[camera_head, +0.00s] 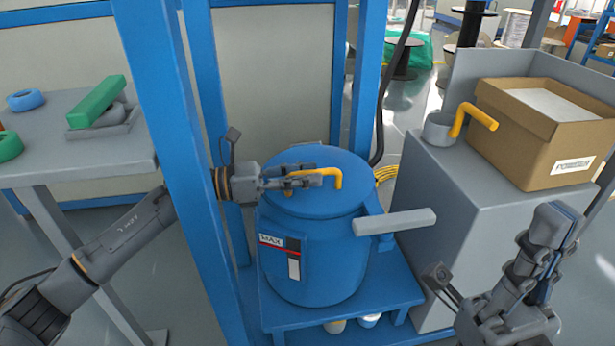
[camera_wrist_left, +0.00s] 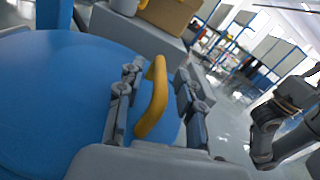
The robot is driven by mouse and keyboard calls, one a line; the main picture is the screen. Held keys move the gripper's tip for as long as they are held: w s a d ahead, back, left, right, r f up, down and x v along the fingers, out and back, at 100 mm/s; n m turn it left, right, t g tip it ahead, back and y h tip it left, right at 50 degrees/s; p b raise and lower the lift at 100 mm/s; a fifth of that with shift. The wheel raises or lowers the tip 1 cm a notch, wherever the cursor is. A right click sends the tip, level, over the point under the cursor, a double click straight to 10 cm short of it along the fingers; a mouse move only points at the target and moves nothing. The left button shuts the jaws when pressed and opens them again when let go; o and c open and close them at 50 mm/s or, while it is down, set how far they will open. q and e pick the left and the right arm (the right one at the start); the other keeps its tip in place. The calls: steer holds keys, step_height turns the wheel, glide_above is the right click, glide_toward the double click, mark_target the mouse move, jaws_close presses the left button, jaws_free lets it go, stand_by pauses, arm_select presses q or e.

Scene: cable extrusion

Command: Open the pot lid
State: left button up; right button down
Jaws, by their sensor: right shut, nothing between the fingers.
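The blue pot (camera_head: 310,250) stands upright on a blue stand. Its round blue lid (camera_head: 310,205) is on top and carries a yellow handle (camera_head: 338,180). In the left wrist view, the handle (camera_wrist_left: 155,95) rises between the two fingers of my left gripper (camera_wrist_left: 160,75), with a gap showing on both sides. My left gripper (camera_head: 312,179) is open, low over the lid. My right gripper (camera_head: 555,215) is shut and empty at the lower right, away from the pot.
A blue post (camera_head: 165,110) stands close beside my left arm. A grey cabinet (camera_head: 440,200) at the right holds a cardboard box (camera_head: 540,135) and a grey cup (camera_head: 438,130) with a yellow hooked piece (camera_head: 472,117). A grey bar (camera_head: 395,222) juts out beside the pot.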

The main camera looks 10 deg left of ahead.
arm_select(q)
steer(key=shift+w+d, duration=0.15)
steer(key=shift+d, duration=0.25)
jaws_close()
